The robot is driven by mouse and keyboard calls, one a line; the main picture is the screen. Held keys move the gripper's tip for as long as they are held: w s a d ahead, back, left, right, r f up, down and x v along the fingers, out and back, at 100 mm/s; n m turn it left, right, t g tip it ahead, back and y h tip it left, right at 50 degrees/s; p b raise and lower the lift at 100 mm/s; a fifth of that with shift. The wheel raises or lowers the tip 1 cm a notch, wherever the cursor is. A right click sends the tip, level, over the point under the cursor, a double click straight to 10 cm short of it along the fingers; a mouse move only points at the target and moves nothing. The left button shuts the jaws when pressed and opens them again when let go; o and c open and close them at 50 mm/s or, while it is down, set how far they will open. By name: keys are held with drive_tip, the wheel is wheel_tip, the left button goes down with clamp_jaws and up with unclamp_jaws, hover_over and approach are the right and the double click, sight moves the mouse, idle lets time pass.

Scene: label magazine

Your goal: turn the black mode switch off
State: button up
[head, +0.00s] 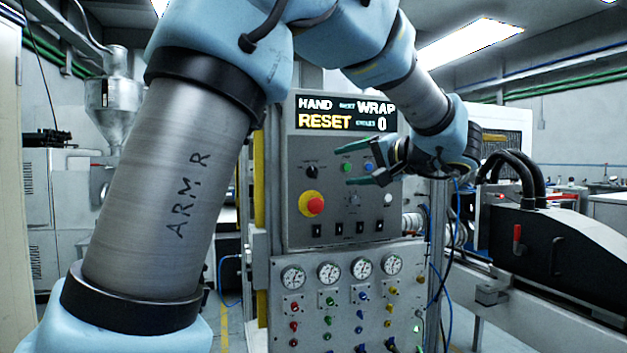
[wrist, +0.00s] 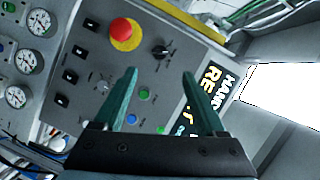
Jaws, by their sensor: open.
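The black mode switch (head: 311,172) is a small rotary knob on the upper left of the grey control panel (head: 297,215), above the red emergency button. In the wrist view the switch (wrist: 161,50) lies just beyond the fingertips, near the middle between them. Its pointer is too small to read surely. My gripper (head: 362,160) is in front of the panel, right of the switch in the head view, with its fingers toward the panel. In the wrist view my gripper (wrist: 159,72) has two green fingers spread apart with nothing between them. No contact with the switch shows.
A red emergency button (head: 315,205) on a yellow base sits below the switch. A lit display (head: 346,114) reads HAND, WRAP and RESET. Green and blue buttons lie right of the switch, and several black rocker switches (head: 338,228) below. Gauges (head: 329,271) fill the lower panel.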

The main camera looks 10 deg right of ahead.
sight(314, 172)
drive_tip(key=p+x, duration=0.3)
drive_tip(key=x, duration=0.6)
drive_tip(key=shift+w+a+r, duration=0.1)
drive_tip(key=shift+a, duration=0.1)
drive_tip(key=shift+w+a, duration=0.25)
drive_tip(key=shift+w, duration=0.3)
drive_tip(key=shift+c, duration=0.4)
clamp_jaws()
